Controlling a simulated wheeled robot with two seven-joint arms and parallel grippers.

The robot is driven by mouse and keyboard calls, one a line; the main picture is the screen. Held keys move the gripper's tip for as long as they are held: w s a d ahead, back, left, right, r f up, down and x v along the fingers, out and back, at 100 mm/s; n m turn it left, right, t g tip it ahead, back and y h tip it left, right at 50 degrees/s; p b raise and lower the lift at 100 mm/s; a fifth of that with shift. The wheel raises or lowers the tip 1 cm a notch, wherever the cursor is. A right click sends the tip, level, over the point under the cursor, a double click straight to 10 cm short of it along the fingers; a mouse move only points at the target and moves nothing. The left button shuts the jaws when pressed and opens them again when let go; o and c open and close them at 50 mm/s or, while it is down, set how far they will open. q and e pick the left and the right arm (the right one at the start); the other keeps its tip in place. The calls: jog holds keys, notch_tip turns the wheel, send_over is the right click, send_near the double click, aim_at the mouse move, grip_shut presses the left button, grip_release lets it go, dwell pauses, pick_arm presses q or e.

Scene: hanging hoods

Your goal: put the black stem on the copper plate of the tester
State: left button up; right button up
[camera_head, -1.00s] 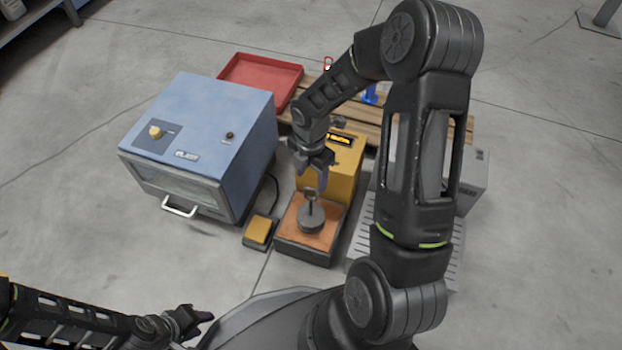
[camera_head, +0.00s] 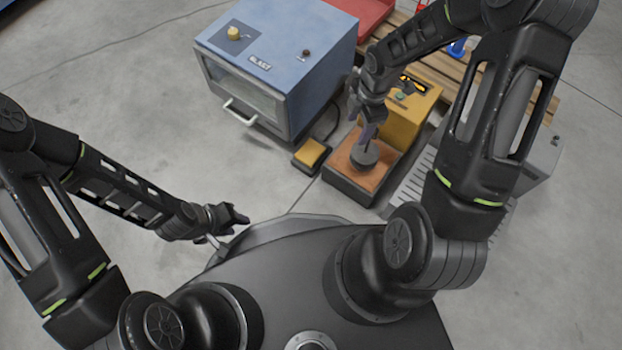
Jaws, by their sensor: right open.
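The black stem (camera_head: 364,156), with a round dark base, stands upright on the copper plate (camera_head: 343,169) of the yellow tester (camera_head: 407,118). My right gripper (camera_head: 369,128) is open just above the base. Its fingers cover the stem's upper part, and I cannot tell whether they touch it. My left gripper (camera_head: 238,216) hangs far to the left of the tester, beside my own base. Its fingers are too small and dark to tell whether they are open or shut.
A blue cabinet (camera_head: 300,35) with a glazed front and handle stands left of the tester. A small yellow pad (camera_head: 311,152) lies between them. A red tray (camera_head: 350,12) and a wooden pallet (camera_head: 470,72) lie behind. Open floor (camera_head: 130,100) is at the left.

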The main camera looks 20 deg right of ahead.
jog(key=s+a+f+m+y, duration=0.1)
jog(key=s+a+f+m, duration=0.2)
jog(key=a+m, duration=0.3)
jog(key=s+a+f+m, duration=0.3)
jog(key=s+a+m, duration=0.2)
jog(key=a+m, duration=0.1)
jog(key=s+a+f+m+t+y, duration=0.1)
jog(key=s+a+f+m, duration=0.3)
jog(key=a+m, duration=0.3)
jog(key=shift+m+y, duration=0.3)
jog(key=shift+m, duration=0.2)
jog(key=shift+d, duration=0.1)
